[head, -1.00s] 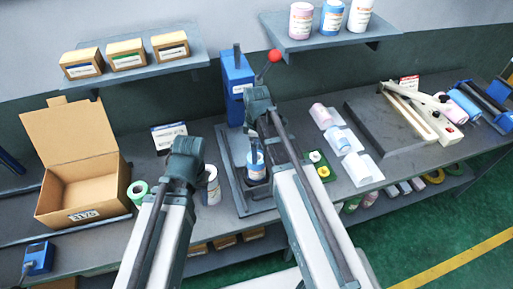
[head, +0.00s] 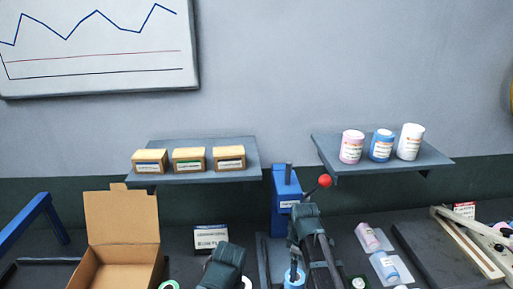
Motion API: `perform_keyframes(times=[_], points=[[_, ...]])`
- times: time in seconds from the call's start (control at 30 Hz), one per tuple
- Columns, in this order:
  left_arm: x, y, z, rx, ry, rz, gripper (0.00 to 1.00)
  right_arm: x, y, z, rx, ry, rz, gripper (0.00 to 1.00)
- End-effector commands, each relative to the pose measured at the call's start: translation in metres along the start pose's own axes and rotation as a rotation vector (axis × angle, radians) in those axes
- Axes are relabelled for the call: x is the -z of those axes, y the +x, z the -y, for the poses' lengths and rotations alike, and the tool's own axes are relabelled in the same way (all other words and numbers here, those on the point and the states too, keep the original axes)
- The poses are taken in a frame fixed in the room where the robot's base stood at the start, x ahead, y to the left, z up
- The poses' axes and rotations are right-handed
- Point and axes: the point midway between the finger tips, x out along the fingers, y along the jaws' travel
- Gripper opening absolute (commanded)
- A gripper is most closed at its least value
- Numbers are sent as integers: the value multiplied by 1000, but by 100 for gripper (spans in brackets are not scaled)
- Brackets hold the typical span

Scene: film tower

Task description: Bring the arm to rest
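My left arm comes in at the bottom, its end (head: 226,262) over the bench in front of a small white sign. Its fingers are hidden from this view. My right arm's end (head: 305,222) is in front of the blue press (head: 286,205), close to the lever with the red ball (head: 325,181). Its fingers are hidden too, and I cannot tell whether it touches the lever. A blue-topped roll or jar (head: 294,278) shows low in the press, partly cut off by the frame.
An open cardboard box (head: 122,225) stands at left. A shelf (head: 205,177) holds three small boxes; another (head: 432,160) holds three labelled rolls. Pale rolls (head: 385,262) lie right of the press, beside a sealer-like device (head: 470,245). The white sign (head: 211,238) stands at the back.

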Motion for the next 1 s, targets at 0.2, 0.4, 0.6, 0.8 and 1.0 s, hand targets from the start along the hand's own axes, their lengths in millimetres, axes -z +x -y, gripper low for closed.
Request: perform_keyframes(times=[0.2,0.4,0.6,0.8,1.0], points=[[0,0,0,0,0,0,50,-22,0,34,-21,449,-18,100],[0,0,0,0,0,0,50,-34,-1,54,-31,805,-40,100],[0,4,0,0,0,0,50,-42,4,72,-36,1079,-58,100],[3,49,-4,1,4,0,50,-6,49,113,-42,923,9,100],[5,81,-7,2,8,0,50,17,80,152,-55,800,65,100]])
